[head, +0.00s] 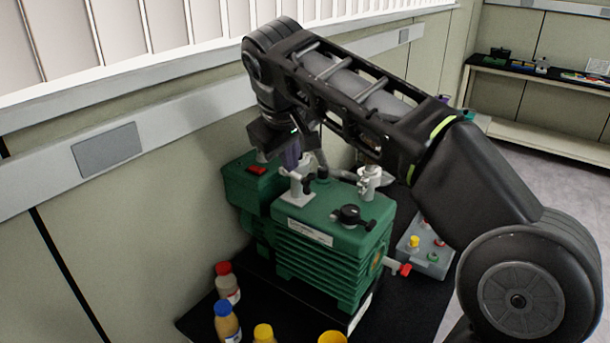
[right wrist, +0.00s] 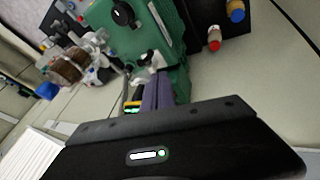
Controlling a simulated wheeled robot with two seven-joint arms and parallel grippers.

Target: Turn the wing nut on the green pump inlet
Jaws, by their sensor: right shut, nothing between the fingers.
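The green pump (head: 330,235) stands on a dark bench top, and its green body also shows in the right wrist view (right wrist: 165,45). Its pale metal inlet with a clamp (head: 298,188) rises from the top, left of the black knob. In the right wrist view a small pale metal clamp part (right wrist: 146,60) shows just beyond the fingertips; the wing nut is too small to make out clearly. My right gripper (head: 292,158) points down at the inlet, with its purple fingers shut and empty. Its fingertips (right wrist: 158,80) look very close to the clamp; I cannot tell whether they touch. My left gripper is not in view.
A second metal port (head: 369,182) and a black knob (head: 352,215) stand on the pump's top. Bottles with red (head: 226,280) and blue caps (head: 227,322) stand in front at left. A grey box (head: 426,250) sits right of the pump. The wall is close behind.

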